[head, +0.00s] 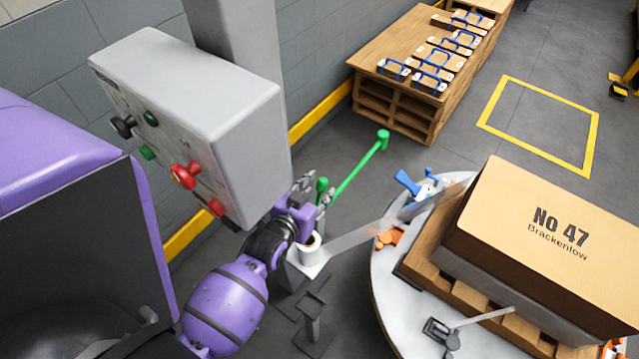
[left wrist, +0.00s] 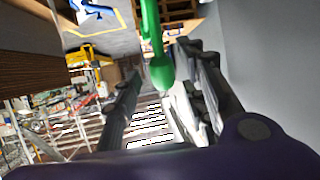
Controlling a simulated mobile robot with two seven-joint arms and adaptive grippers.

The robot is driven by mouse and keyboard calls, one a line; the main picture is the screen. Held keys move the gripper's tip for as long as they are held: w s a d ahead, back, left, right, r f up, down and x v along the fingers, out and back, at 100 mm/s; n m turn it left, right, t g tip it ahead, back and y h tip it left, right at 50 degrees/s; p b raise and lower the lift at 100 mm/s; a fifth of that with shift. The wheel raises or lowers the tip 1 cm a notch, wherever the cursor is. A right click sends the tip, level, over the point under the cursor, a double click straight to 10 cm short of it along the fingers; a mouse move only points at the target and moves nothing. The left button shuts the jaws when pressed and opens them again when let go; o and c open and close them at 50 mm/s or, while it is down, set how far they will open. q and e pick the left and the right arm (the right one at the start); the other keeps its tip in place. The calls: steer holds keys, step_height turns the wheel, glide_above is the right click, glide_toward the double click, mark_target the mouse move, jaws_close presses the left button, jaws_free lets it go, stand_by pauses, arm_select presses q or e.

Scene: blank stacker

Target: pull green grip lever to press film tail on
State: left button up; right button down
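A green lever bar (head: 358,172) runs up to a knob at its far right end in the head view. A second short green grip (head: 322,184) stands at its near end, beside the fingers of my left gripper (head: 314,192). In the left wrist view a green rod with a rounded end (left wrist: 162,72) shows between the spread fingers of my left gripper (left wrist: 160,88), with gaps on both sides. The fingers look open; I cannot tell whether they touch it. A translucent film tail (head: 358,235) stretches from the white roll (head: 311,247) toward the load. My right gripper is not in view.
A grey control box (head: 215,120) with red and green buttons hangs close above my left arm. A carton (head: 545,240) sits on a pallet (head: 415,262) on the round turntable (head: 383,300). A wooden stand (head: 395,45) with blue-handled pieces is behind.

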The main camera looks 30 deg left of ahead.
mark_target(320, 189)
arm_select(q)
steer(key=shift+x, duration=1.5)
jaws_close()
